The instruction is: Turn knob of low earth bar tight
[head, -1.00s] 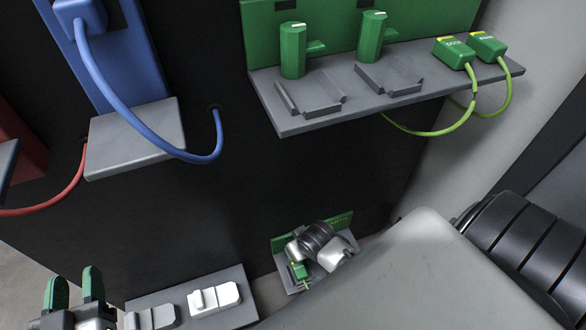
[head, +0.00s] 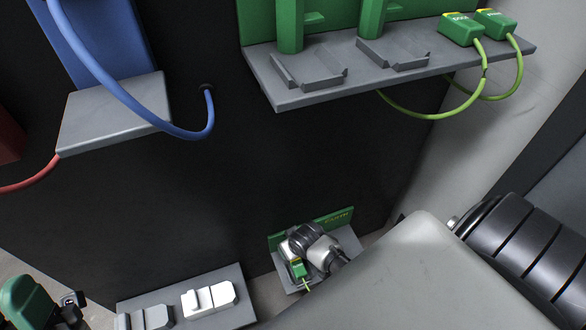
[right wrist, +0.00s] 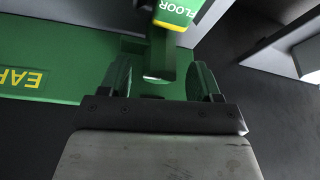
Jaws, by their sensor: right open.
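The low earth bar, a green plate with yellow lettering (head: 340,219) over a grey shelf, sits low on the dark panel in the head view. My right wrist covers much of it there. In the right wrist view the green plate (right wrist: 35,82) lies behind my right gripper (right wrist: 163,82), which is open. A green upright part (right wrist: 161,50), perhaps the knob, shows between its fingers; contact cannot be told. A green block marked FLOOR (right wrist: 178,12) is just beyond. My left gripper (head: 40,305), green-tipped, is partly cut off at the lower left of the head view.
A higher grey shelf (head: 300,95) holds two green knobs, grey cradles and green plugs (head: 460,28) with green cables. A blue cable (head: 120,98) hangs at the left. A low grey shelf (head: 235,285) carries white and grey pieces (head: 208,298).

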